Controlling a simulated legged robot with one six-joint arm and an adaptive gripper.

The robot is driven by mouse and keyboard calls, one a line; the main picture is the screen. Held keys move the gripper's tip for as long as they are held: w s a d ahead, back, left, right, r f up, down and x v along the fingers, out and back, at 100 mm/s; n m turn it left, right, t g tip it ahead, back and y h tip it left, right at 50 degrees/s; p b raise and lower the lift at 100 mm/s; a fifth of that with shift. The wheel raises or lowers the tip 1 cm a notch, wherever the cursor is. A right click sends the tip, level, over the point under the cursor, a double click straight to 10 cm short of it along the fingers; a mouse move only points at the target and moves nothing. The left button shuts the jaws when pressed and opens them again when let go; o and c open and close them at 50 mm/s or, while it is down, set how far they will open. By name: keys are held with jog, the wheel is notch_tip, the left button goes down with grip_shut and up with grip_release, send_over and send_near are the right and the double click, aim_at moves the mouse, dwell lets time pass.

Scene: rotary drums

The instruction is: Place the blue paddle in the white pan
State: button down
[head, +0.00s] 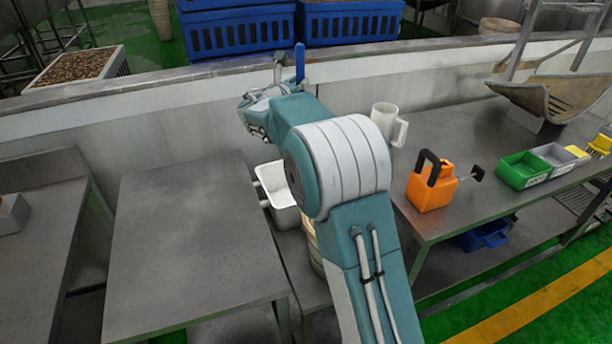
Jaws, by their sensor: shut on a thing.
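The blue paddle (300,62) shows as a narrow upright blue piece above my forearm; its lower part is hidden. My gripper (278,70) is at the far end of the arm, beside the paddle, and is shut on it; the contact itself is mostly hidden by the arm. The white pan (272,178) is a rectangular open container below and nearer than the gripper, between the two grey tables. Its right side is hidden behind my arm. The paddle is raised and apart from the pan.
An empty grey table (190,245) stands left. The right table (455,130) bears a white jug (384,118), an orange can (432,185), and green (522,170) and grey (556,157) bins. A low wall (170,90) runs behind, with blue crates (238,33) beyond.

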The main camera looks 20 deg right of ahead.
notch_tip(320, 180, down, 18)
jog(key=shift+w, duration=0.15)
dwell(0.3)
jog(key=shift+a, duration=0.1)
jog(key=shift+c, duration=2.2)
grip_release()
